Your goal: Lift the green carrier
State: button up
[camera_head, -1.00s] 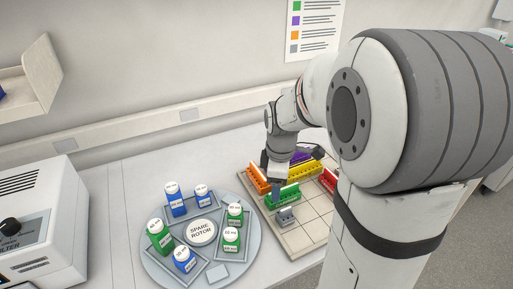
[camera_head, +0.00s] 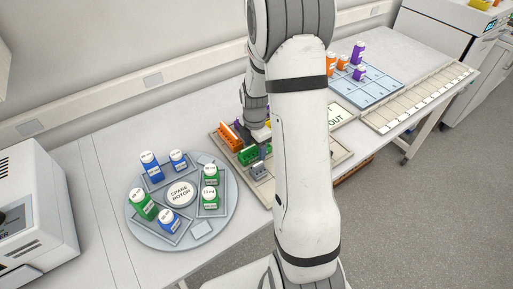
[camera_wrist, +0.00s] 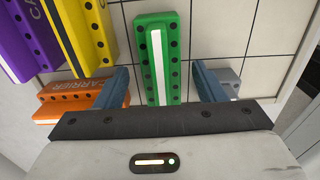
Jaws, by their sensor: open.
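The green carrier (camera_wrist: 158,60) lies on the tiled board in the wrist view, a long block with dark holes and a white strip. My gripper (camera_wrist: 160,88) is open, with one blue-grey finger to the left of the carrier's near end and one to the right. Gaps show between the carrier and both fingers. In the head view the green carrier (camera_head: 250,156) shows on the board's near part, partly hidden by my arm. My gripper (camera_head: 258,143) is over it there, and its fingers are hard to make out.
An orange carrier (camera_wrist: 75,92) lies close to the left finger; yellow (camera_wrist: 80,35) and purple (camera_wrist: 28,38) carriers lie beyond. A small grey block (camera_wrist: 228,80) is by the right finger. The round spare rotor (camera_head: 139,226) with blue and green bottles stands left of the board (camera_head: 261,186).

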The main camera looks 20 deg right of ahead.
jog(key=shift+f, duration=0.55)
jog(key=shift+c, duration=0.5)
jog(key=c, duration=1)
